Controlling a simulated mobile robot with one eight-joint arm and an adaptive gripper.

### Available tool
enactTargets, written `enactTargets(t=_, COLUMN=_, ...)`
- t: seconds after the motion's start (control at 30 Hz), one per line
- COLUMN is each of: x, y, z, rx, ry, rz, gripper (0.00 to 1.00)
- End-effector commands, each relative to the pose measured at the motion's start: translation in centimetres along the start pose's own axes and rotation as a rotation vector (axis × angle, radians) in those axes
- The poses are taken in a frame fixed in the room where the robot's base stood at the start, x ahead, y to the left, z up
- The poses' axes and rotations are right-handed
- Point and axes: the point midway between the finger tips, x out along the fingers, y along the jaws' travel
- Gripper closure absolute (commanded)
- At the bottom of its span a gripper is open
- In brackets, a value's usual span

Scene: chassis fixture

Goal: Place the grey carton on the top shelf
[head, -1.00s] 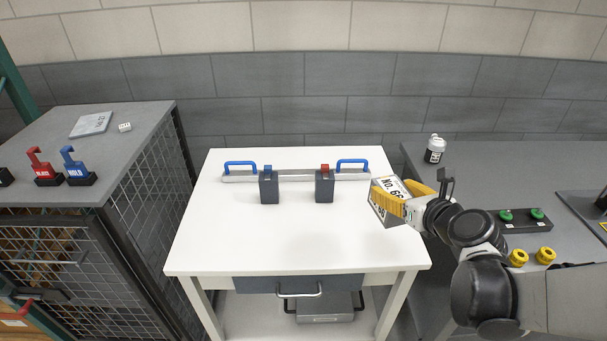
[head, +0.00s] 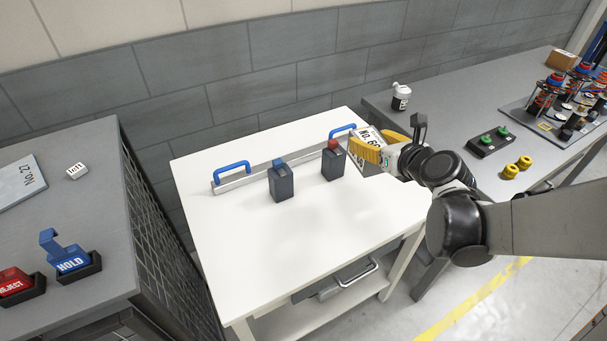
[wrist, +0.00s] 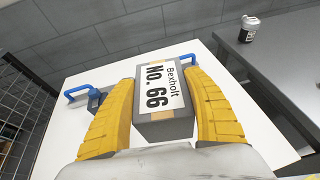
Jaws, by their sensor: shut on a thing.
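The grey carton (wrist: 165,125) has a white label reading "Bexholt No. 66" and a tan tape strip. My gripper (wrist: 165,105) has yellow fingers, one on each side of the carton, and is shut on it. In the head view my gripper (head: 372,152) holds the carton (head: 358,163) over the right side of the white table, and its fingers partly hide it. I cannot tell how far the carton is above the tabletop. I cannot make out a top shelf in these frames.
The white table (head: 240,240) bears two dark blocks, one with a blue top (head: 281,182), one with a red top (head: 333,160), and a rail with blue handles (head: 232,169). A grey cabinet (head: 80,200) stands left. A grey bench (head: 450,120) stands right with a bottle (head: 401,97).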

Motion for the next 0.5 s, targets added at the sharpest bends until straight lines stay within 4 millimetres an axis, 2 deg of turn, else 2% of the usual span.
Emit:
enactTargets(t=0.13, x=3.9, y=4.0, z=0.2, rx=-0.027, ry=-0.001, rz=0.065, gripper=0.81)
enactTargets(t=0.3, x=7.9, y=8.2, z=-1.2, rx=-0.051, ry=-0.003, rz=0.123, gripper=0.81)
enactTargets(t=0.5, x=10.2, y=10.8, z=-2.6, rx=-0.065, ry=-0.004, rz=0.156, gripper=0.81)
